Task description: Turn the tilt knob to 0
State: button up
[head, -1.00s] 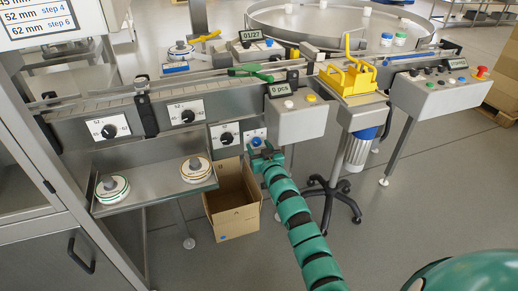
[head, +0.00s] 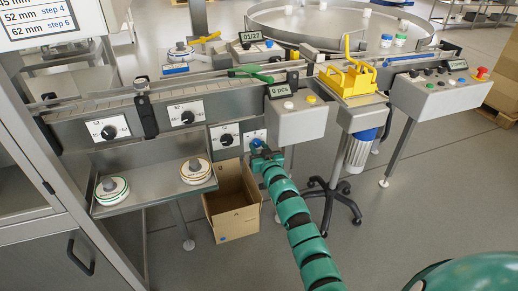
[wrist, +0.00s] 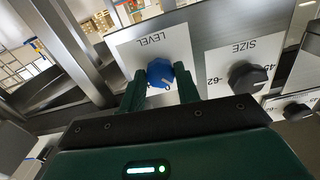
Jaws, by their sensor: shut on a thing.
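The blue knob (wrist: 160,72) sits on a white plate (wrist: 149,50) marked LEVEL, which appears upside down in the wrist view. A mark like a 0 shows at the knob's lower edge. No word TILT is readable on this plate. My gripper (wrist: 162,80) is shut on the blue knob, with one green finger on each side. In the head view my gripper (head: 264,154) is at the front of the machine rail, and the knob (head: 257,143) is partly hidden by it.
A black SIZE knob (wrist: 247,77) is close beside the blue one. An open cardboard box (head: 233,215) stands on the floor below. A grey control box (head: 297,120) is at the right, above my arm. A steel tray (head: 150,190) with two round parts is at the left.

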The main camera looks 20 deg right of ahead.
jog(key=m, duration=0.3)
jog(key=shift+r, duration=0.1)
jog(key=m, duration=0.4)
jog(key=shift+m, duration=0.3)
dwell(0.4)
jog(key=o, duration=1)
jog(key=shift+s, duration=0.1)
jog(key=s, duration=1.1)
jog(key=s+p, duration=0.1)
jog(key=s, duration=0.5)
jog(key=shift+s+d, duration=0.15)
jog(key=shift+d, duration=0.1)
